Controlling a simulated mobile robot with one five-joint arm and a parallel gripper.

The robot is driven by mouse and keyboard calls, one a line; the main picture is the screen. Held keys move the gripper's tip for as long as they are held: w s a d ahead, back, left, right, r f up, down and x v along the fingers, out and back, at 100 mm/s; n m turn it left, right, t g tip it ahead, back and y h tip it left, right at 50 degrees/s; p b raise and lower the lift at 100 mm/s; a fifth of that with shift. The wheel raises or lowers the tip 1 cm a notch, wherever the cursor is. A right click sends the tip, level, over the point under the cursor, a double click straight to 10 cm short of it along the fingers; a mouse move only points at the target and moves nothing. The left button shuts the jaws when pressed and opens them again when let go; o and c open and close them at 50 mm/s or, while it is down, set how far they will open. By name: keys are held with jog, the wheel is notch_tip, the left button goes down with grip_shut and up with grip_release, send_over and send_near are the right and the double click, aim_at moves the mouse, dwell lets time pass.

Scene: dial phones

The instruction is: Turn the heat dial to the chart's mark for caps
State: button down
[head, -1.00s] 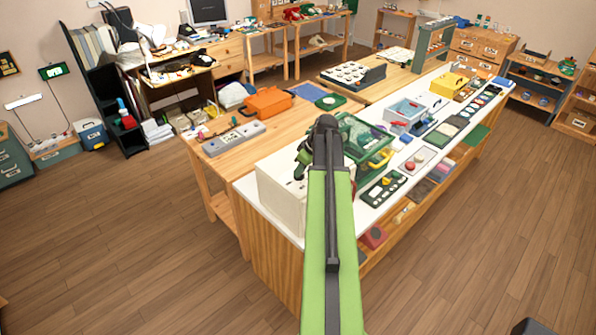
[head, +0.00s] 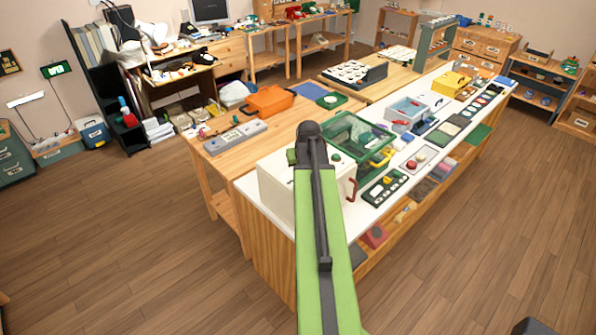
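My green arm reaches up the middle of the head view, over a white box (head: 277,190) at the near end of the white counter. The arm hides my gripper's fingertips. A small green piece (head: 291,156) beside the arm may be part of the gripper. A round green spot (head: 336,157) shows on top of the box, and a curved red piece (head: 352,190) shows at its right. I cannot tell whether either is the heat dial. I cannot make out the chart or a caps mark.
A green see-through crate (head: 360,138) stands just behind the white box. A dark panel with round buttons (head: 384,188) lies to its right. An orange case (head: 270,101) and a long grey device (head: 235,137) sit on the wooden table at left. The front floor is clear.

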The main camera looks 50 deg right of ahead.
jog(key=shift+s+a, duration=0.1)
dwell(0.5)
jog(key=c, duration=1.4)
grip_release()
jog(key=shift+c, duration=0.2)
jog(key=shift+r, duration=0.1)
jog(key=p+v, duration=1.6)
jog(key=v, duration=0.1)
jog(key=shift+r, duration=0.2)
